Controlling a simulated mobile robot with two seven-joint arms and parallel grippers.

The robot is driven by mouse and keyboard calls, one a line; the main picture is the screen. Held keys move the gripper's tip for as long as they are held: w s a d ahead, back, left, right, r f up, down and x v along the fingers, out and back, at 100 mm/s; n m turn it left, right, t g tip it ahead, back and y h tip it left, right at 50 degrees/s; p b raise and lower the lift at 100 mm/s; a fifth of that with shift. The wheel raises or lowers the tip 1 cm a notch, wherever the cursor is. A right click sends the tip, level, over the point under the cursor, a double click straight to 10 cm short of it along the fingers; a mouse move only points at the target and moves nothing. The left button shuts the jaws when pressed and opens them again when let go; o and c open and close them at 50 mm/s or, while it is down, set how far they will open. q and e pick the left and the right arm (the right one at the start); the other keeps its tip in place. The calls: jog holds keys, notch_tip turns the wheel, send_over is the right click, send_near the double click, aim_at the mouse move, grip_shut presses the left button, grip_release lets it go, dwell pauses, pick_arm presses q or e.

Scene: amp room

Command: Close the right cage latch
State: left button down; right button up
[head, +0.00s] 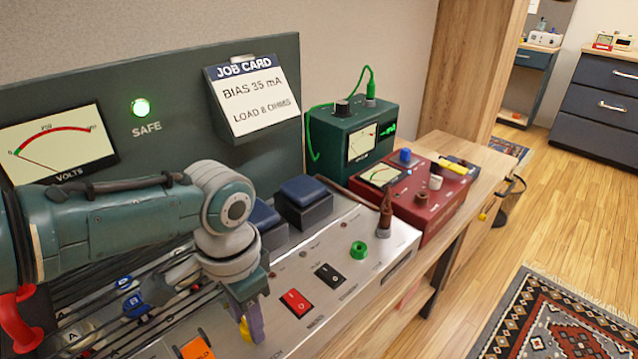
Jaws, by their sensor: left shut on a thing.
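My left gripper (251,320) points down at the right end of the dark cage bars (110,325), over the front of the pale amp panel. Its jaws are shut on a small yellow piece (244,329), which seems to be the right cage latch. The fingers and wrist hide most of it, so I cannot tell its exact position. An orange piece (197,349) shows at the bottom edge, left of the gripper. My right gripper is not in view.
Right of the gripper are a red switch (297,303), a black switch (329,275) and a green knob (358,251). Dark blue-topped blocks (303,203) stand behind. A green meter box (352,138) and a red box (415,195) stand farther right. A green SAFE lamp (141,107) glows.

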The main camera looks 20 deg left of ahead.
pick_arm(q)
jog(key=c, duration=0.6)
grip_release()
jog(key=shift+o, duration=0.2)
notch_tip(320, 180, up, 9)
jog(key=p, duration=0.4)
jog(key=shift+r, duration=0.45)
